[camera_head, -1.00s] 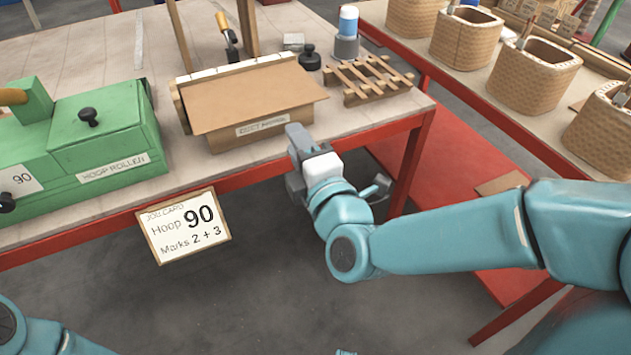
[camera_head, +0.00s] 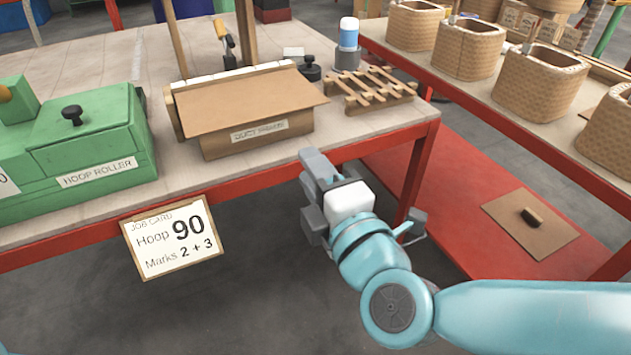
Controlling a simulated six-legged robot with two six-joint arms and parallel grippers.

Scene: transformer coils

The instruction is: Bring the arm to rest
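My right arm (camera_head: 373,258) is teal and comes in from the lower right. Its grey gripper (camera_head: 314,195) is in front of the red front edge of the workbench (camera_head: 270,168), below the cardboard-topped box. I see no object in it, but its fingertips do not show clearly enough to tell open from shut. My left gripper is out of the picture.
The bench holds a green hoop roller (camera_head: 95,140), a box labelled as a duct former (camera_head: 250,105) and a wooden rack (camera_head: 370,90). A job card (camera_head: 172,238) hangs at the front. Grey floor is open below.

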